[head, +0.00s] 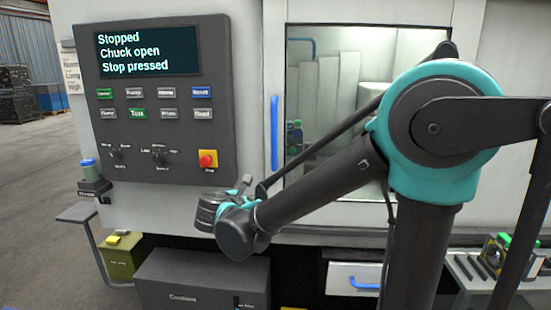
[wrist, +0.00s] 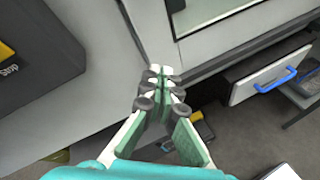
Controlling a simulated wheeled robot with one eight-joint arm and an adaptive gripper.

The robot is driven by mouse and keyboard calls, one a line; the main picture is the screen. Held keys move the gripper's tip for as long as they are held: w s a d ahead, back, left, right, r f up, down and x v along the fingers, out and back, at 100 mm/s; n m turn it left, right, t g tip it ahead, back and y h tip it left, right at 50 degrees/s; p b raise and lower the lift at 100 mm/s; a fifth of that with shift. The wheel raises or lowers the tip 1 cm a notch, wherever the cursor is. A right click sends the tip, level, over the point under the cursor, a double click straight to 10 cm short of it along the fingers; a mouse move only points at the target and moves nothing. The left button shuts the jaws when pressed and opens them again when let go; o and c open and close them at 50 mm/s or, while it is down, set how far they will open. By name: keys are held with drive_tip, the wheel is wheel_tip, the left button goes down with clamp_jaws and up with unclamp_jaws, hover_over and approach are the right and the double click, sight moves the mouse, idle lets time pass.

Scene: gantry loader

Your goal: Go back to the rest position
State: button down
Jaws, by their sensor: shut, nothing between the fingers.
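My gripper (wrist: 161,74) shows in the wrist view with its fingertips together and nothing between them. In the head view my arm reaches left across the machine front, with its wrist end below and right of the red stop button (head: 208,159). The control panel (head: 222,110) has a screen (head: 148,51) reading "Stopped", "Chuck open", "Stop pressed". The panel's corner, with a yellow patch marked "Stop", is at the upper left of the wrist view (wrist: 60,50). The gripper is apart from the panel.
The machine door has a window and a blue handle (head: 274,133). Below are a dark coolant box (head: 200,282) and a drawer with a blue handle (head: 366,285). A small shelf (head: 85,213) sticks out at the left. Open floor (head: 35,190) lies at the far left.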

drive_tip(key=s+d+f+m+g, duration=0.3)
drive_tip(key=d+f+m, duration=0.25)
drive_tip(key=d, duration=0.45)
drive_tip(key=s+d+f+m+g, duration=0.25)
drive_tip(key=d+f+m, duration=0.3)
drive_tip(key=d, duration=0.35)
drive_tip(key=s+d+f+m+g+y, duration=0.3)
drive_tip(key=s+d+f+m, duration=0.4)
drive_tip(key=s+m, duration=0.5)
drive_tip(key=f+m+y, duration=0.1)
drive_tip(key=m, duration=0.2)
drive_tip(key=shift+f+y, duration=0.15)
drive_tip(key=shift+y, duration=0.15)
